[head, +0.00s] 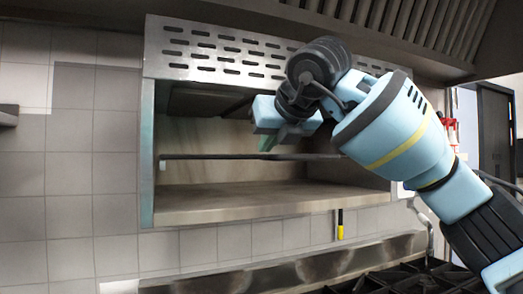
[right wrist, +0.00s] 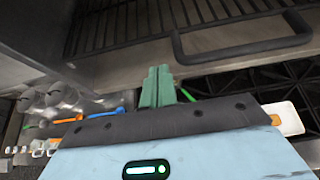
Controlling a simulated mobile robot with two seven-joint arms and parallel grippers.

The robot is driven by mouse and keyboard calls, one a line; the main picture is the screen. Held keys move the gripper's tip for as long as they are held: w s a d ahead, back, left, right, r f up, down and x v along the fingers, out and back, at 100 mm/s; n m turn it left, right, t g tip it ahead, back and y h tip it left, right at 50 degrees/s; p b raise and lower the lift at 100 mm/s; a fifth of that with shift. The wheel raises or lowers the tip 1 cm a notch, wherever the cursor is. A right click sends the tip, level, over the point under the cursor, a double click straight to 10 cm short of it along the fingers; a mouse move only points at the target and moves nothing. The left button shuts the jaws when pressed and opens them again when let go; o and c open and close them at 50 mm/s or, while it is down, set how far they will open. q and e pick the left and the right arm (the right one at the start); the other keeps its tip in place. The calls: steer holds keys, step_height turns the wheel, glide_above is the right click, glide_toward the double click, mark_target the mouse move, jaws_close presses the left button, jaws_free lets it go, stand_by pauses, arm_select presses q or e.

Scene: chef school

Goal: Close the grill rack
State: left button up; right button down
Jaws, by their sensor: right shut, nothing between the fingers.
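The grill (head: 147,150) is a steel box on the tiled wall, open at the front, with a slotted top panel. Its rack (head: 215,157) shows in the head view as a thin dark edge across the opening. In the right wrist view, the rack's dark bars (right wrist: 135,25) and a dark loop handle (right wrist: 240,50) lie beyond the fingertips. My right gripper (head: 268,143) is in front of the opening, just above the rack's edge. Its green fingers (right wrist: 158,72) are together and empty. I cannot tell whether they touch the rack. My left gripper is out of view.
A slotted hood (head: 400,22) hangs above the grill. A black stove grate (head: 400,278) lies below on the right. A yellow and black handle (head: 340,225) hangs under the grill.

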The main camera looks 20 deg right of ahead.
steer(key=v, duration=0.6)
steer(key=shift+s+d+r, duration=0.2)
steer(key=shift+d+r, duration=0.05)
